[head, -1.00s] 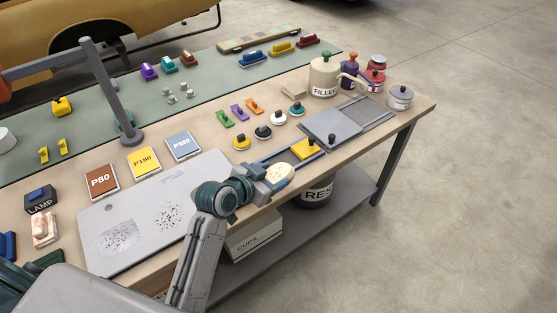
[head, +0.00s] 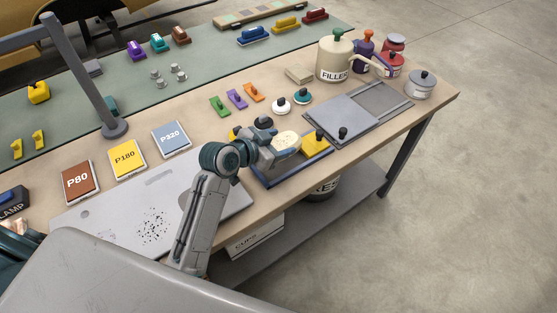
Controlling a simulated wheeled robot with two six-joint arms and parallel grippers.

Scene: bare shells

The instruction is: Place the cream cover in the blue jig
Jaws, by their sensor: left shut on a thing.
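The cream cover (head: 287,140) is a pale oval piece with small dark specks on top. My left gripper (head: 276,150) is shut on it and holds it over the back part of the blue jig. The blue jig (head: 302,169) is a low dark-blue frame near the table's front edge. A yellow block with a dark knob (head: 317,142) is at its right end. The gripper and cover hide part of the jig, and I cannot tell whether the cover touches it. My right gripper is not in view.
A grey sliding plate (head: 345,118) lies just right of the jig. Black (head: 264,122) and white (head: 281,105) knobbed pads stand behind it. A grey board (head: 120,215) lies to the left. The filler pot (head: 335,60) stands at the back right.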

